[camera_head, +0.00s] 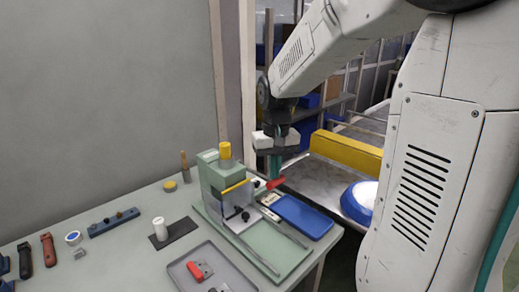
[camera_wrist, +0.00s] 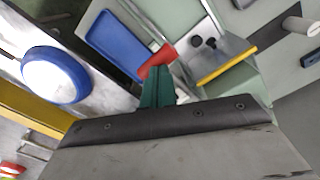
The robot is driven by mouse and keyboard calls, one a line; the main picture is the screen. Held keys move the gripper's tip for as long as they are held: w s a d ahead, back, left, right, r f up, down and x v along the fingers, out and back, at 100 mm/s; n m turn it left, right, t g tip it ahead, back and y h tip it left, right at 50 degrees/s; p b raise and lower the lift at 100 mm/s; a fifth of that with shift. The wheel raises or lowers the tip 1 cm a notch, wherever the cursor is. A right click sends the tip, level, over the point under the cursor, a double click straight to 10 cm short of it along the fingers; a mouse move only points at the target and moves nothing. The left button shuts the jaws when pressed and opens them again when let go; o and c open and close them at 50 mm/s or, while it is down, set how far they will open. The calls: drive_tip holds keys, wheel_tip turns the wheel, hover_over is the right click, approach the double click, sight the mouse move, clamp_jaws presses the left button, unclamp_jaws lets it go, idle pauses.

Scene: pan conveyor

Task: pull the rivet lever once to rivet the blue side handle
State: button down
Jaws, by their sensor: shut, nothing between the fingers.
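The rivet press (camera_head: 213,185) is a green block with a yellow cap, standing on the bench. The lever's red grip (camera_head: 275,183) sticks out at its right side. My gripper (camera_head: 277,172) points down right at this grip. In the wrist view the teal fingers (camera_wrist: 160,72) are together, with their tips against or just over the red grip (camera_wrist: 157,60); nothing is between them. I cannot tell whether they touch it. A blue-rimmed pan (camera_head: 352,207) lies to the right, and also in the wrist view (camera_wrist: 56,76). I cannot make out a blue side handle at the press.
A blue tray (camera_head: 303,215) lies right of the press. A grey tray (camera_head: 228,262) with a red part (camera_head: 195,271) is in front. A yellow rail (camera_head: 345,150) borders the conveyor behind.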

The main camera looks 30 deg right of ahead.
drive_tip(key=shift+s+f, duration=0.15)
drive_tip(key=shift+f, duration=0.2)
drive_tip(key=shift+s+f, duration=0.15)
drive_tip(key=shift+f, duration=0.9)
wheel_tip(320, 180, up, 20)
drive_tip(key=shift+s+d, duration=0.15)
drive_tip(key=shift+s, duration=0.3)
idle(1.0)
idle(0.3)
drive_tip(key=s+a+f+n, duration=0.1)
drive_tip(key=s+a+f, duration=0.2)
drive_tip(key=s, duration=0.3)
drive_tip(key=s+a+f+n+t, duration=0.1)
drive_tip(key=s+a+f, duration=0.3)
drive_tip(key=s, duration=0.3)
drive_tip(key=s+a+f+n, duration=0.1)
drive_tip(key=s+a+f, duration=0.3)
drive_tip(key=s, duration=0.3)
drive_tip(key=shift+a+f+n, duration=0.15)
drive_tip(key=shift+f+n, duration=0.15)
drive_tip(key=shift+n, duration=0.1)
